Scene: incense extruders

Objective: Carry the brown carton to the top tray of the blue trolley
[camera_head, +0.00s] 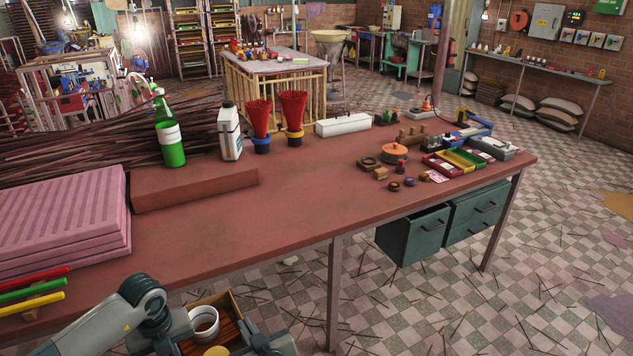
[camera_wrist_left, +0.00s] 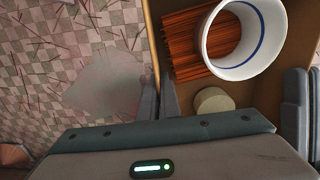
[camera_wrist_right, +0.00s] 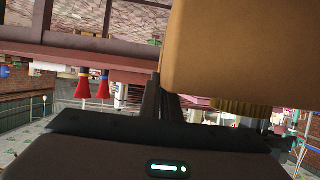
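The brown carton (camera_head: 222,298) is open-topped and hangs low in front of the workbench, at the bottom of the head view. It holds a white mug (camera_wrist_left: 243,40) with a blue ring, a bundle of red-brown sticks (camera_wrist_left: 190,45) and a pale round piece (camera_wrist_left: 213,101). My left gripper (camera_wrist_left: 160,97) has its fingers closed around the carton's side wall. My right gripper (camera_head: 263,340) is at the opposite side; in its wrist view its fingers (camera_wrist_right: 166,100) pinch the edge of the tan carton wall. The carton's underside is hidden. I see no blue trolley.
The long red-brown workbench (camera_head: 290,213) stands ahead, with pink slabs (camera_head: 65,215), a green bottle (camera_head: 169,130) and small trays (camera_head: 458,160) on it. A bench leg (camera_head: 334,295) is right of the carton. Checkered floor (camera_head: 440,310) with scattered sticks is open to the right.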

